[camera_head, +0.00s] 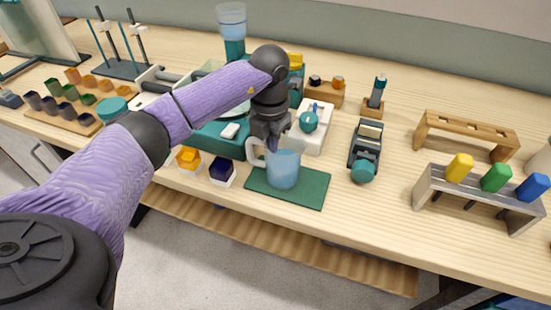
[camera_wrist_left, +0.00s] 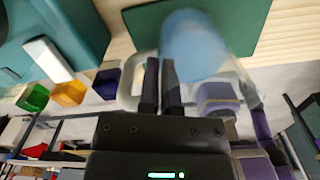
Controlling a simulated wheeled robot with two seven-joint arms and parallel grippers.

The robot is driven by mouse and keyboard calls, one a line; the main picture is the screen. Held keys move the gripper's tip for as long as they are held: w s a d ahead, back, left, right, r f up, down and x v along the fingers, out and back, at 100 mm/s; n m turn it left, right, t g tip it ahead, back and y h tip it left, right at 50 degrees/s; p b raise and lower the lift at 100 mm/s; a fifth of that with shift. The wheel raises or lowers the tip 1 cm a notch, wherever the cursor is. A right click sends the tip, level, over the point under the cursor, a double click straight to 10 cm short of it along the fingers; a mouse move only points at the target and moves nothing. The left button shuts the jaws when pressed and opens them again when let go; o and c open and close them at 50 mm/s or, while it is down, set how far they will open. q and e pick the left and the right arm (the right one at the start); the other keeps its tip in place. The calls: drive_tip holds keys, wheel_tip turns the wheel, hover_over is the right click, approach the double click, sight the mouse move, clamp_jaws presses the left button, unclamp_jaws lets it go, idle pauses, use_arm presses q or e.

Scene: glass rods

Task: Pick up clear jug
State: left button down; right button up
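The clear jug (camera_head: 284,170) is a see-through, bluish vessel with a pale loop handle on its left. It looks upright over the green mat (camera_head: 315,196); I cannot tell whether its base touches the mat. My left gripper (camera_head: 271,143) is at the handle side of the jug, pointing down. In the left wrist view the two dark fingers (camera_wrist_left: 161,88) are close together with a pale strip, seemingly the handle, between them. The blue body of the jug (camera_wrist_left: 194,45) lies just beyond the fingers, blurred. My right gripper is not in view.
A white device (camera_head: 315,128) stands behind the jug, and a black instrument (camera_head: 366,150) to the right. A grey rack (camera_head: 475,197) holds coloured blocks. The table's front edge is close.

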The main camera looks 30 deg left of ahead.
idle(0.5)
use_arm(q)
wheel_tip(320, 180, up, 10)
drive_tip(key=p, duration=0.2)
drive_tip(key=shift+p, duration=0.4)
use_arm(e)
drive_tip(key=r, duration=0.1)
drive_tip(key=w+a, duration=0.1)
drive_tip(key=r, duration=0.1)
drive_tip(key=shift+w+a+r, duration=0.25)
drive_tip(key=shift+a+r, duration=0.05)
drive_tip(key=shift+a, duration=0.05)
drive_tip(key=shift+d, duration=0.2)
